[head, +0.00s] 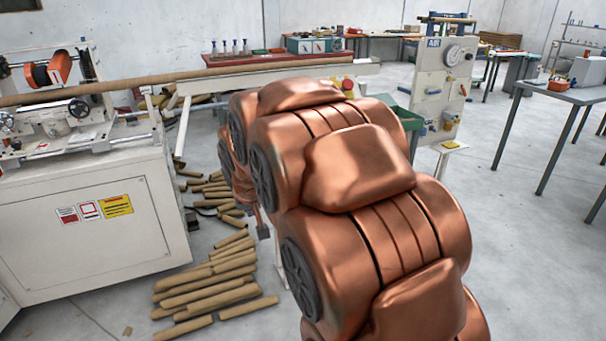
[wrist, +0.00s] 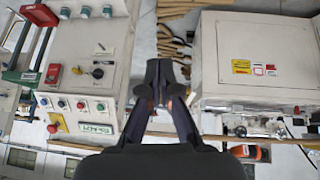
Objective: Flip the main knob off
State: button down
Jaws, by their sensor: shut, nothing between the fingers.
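My gripper (wrist: 160,72) is shut and empty in the middle of the wrist view. The pale control cabinet (wrist: 100,45) is left of it there, with a gap of floor between. On the cabinet are a black rotary knob (wrist: 97,72) on a small plate and a red knob (wrist: 54,73). I cannot tell for sure which is the main knob, or its setting. My gripper touches neither. In the head view my copper arm covers the middle and hides most of my gripper.
The white winder cabinet (head: 90,225) stands at left, with a long tube (head: 200,76) running above it. Loose cardboard tubes (head: 215,290) lie on the floor beside it. An upright panel (head: 432,90) and a grey table (head: 570,95) stand at right. Floor between them is open.

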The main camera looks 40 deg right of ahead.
jog(key=w+d+f+m+t+h+b, duration=0.1)
jog(key=w+d+f+t+b, duration=0.1)
jog(key=w+d+b, duration=0.35)
jog(key=w+d+f+t+h+b, duration=0.25)
jog(key=w+d, duration=0.45)
jog(key=d, duration=0.4)
jog(key=w+d+f+m+t+h+b, duration=0.1)
jog(key=w+d+f+t+b, duration=0.15)
jog(key=w+d, duration=0.55)
jog(key=s+d+f+n+t+b, duration=0.1)
jog(key=d+f+t+b, duration=0.2)
jog(key=d, duration=0.4)
jog(key=s+d+f+n+t+b, duration=0.1)
jog(key=d+f+t+b, duration=0.3)
jog(key=d+b, duration=0.2)
jog(key=shift+d+t+y, duration=0.35)
jog(key=shift+d+t, duration=0.05)
jog(key=shift+d, duration=0.4)
